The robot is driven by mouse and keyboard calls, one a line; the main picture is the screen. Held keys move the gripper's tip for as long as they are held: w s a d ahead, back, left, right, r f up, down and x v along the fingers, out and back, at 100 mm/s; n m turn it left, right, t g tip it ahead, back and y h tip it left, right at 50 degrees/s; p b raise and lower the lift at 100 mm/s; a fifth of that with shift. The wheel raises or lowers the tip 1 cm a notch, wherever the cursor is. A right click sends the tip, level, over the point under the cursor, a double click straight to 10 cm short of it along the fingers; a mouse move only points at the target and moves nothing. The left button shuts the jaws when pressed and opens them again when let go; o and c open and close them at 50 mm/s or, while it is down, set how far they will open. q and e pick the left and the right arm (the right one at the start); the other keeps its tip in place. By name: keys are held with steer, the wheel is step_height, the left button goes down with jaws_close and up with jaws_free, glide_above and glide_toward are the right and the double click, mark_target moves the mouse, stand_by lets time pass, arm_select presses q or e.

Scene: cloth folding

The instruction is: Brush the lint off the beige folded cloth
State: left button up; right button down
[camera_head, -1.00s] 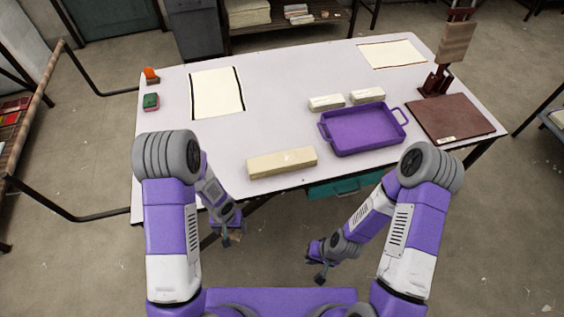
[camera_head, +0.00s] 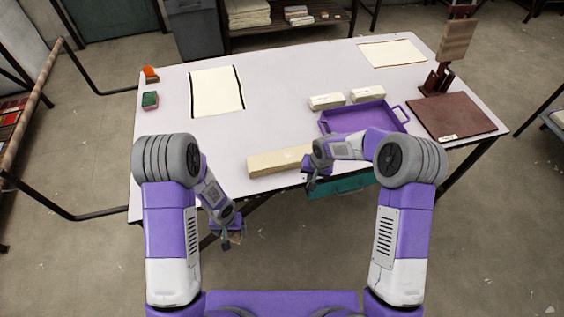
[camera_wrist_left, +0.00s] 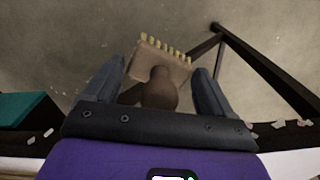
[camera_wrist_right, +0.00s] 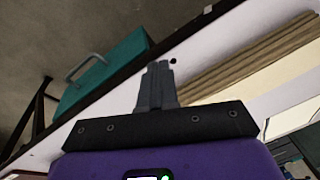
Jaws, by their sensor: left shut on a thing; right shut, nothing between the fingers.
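The beige folded cloth (camera_head: 270,162) lies as a long narrow stack along the table's front edge; its layered side shows in the right wrist view (camera_wrist_right: 250,62). Its right end is hidden behind my right arm in the head view. I cannot make out lint on it. My left gripper (camera_head: 228,238) hangs in front of the table edge. It is shut on a brown brush (camera_wrist_left: 160,75) with pale bristles, held by its rounded handle. My right gripper (camera_head: 309,185) is shut and empty, at the table's front edge close to the cloth's right end; its fingers (camera_wrist_right: 158,82) are together.
A purple tray (camera_head: 396,127) stands right of the cloth, partly behind my right arm. Two pale blocks (camera_head: 326,101) sit behind it. A brown board (camera_head: 465,118) and stand are at the right. A teal drawer (camera_wrist_right: 105,75) hangs below the edge. The table's left middle (camera_head: 205,135) is clear.

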arm_select(q)
steer(key=shift+w+f+b, duration=0.3)
steer(key=shift+w+f, duration=0.05)
steer(key=shift+f, duration=0.15)
arm_select(e)
steer(key=w+r, duration=0.2)
steer(key=w+d+r+t+h, duration=0.1)
steer(key=w+r, duration=0.2)
steer(key=w+d+r+m+h, duration=0.1)
steer(key=w+r, duration=0.2)
steer(key=shift+r, duration=0.25)
arm_select(q)
steer(key=shift+f+b, duration=1.4)
steer(key=shift+b, duration=0.05)
arm_select(e)
steer(key=shift+s+f, duration=0.1)
steer(key=shift+f, duration=2.3)
arm_select(q)
steer(key=shift+f+b, duration=0.35)
steer(key=shift+b, duration=0.05)
arm_select(e)
steer(key=shift+f, duration=0.45)
steer(key=shift+r, duration=0.1)
arm_select(q)
steer(key=shift+r+p, duration=1.8)
arm_select(e)
step_height(320, 180, up, 6)
steer(key=shift+f, duration=0.1)
